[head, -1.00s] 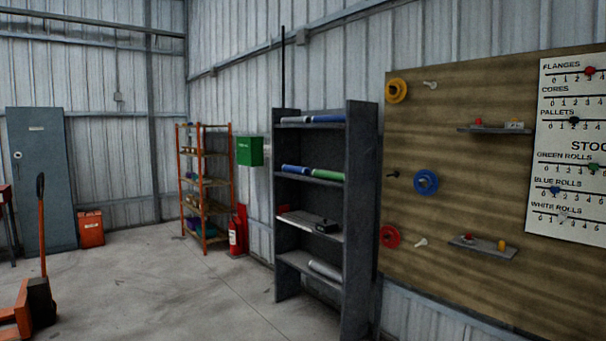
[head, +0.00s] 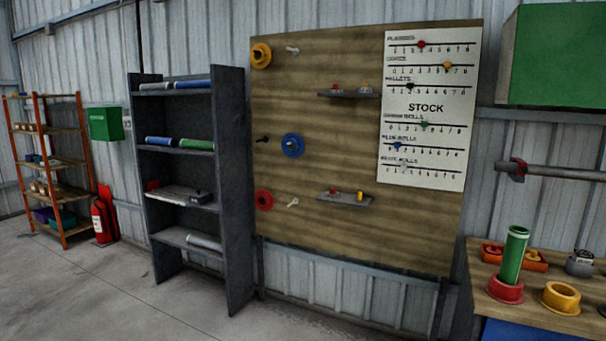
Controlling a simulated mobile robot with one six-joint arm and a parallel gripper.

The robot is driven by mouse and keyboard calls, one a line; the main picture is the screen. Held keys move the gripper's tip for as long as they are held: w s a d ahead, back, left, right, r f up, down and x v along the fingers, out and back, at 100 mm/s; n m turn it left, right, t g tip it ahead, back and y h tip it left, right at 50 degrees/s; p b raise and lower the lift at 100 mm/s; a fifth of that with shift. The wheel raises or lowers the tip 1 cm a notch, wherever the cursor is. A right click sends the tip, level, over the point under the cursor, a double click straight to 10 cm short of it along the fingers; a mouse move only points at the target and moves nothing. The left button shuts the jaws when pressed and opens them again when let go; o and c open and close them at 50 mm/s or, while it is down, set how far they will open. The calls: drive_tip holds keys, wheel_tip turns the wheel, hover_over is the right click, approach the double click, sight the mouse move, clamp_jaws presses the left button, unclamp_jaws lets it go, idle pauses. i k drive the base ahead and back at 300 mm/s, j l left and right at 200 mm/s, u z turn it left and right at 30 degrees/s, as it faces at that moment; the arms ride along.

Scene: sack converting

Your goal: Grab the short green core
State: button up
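A green core (head: 197,145) lies on its side on the second shelf of the dark grey rack, to the right of a blue one. Another green core (head: 512,256) stands upright in a red flange (head: 505,291) on the wooden bench at the right. I cannot tell from this view which green one is the shorter. My gripper is not in view.
The grey rack (head: 235,190) also holds blue (head: 192,84) and white (head: 205,242) cores. A wooden board (head: 340,230) with flanges hangs beside it. A yellow flange (head: 561,299) sits on the bench (head: 530,317). The floor (head: 110,290) before the rack is clear.

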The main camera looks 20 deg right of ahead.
sight(518, 237)
drive_tip(key=k+l+z, duration=0.2)
drive_tip(key=l, duration=0.15)
drive_tip(key=k+l+z, duration=0.2)
drive_tip(key=l, duration=0.2)
drive_tip(key=k+l+z, duration=0.2)
drive_tip(key=l, duration=0.25)
drive_tip(key=k+l+z, duration=0.2)
drive_tip(key=l, duration=0.25)
drive_tip(key=l+z, duration=0.2)
drive_tip(key=l, duration=0.25)
drive_tip(key=k+l+z, duration=0.2)
drive_tip(key=l, duration=0.3)
drive_tip(key=i+j, duration=0.05)
drive_tip(key=i, duration=0.05)
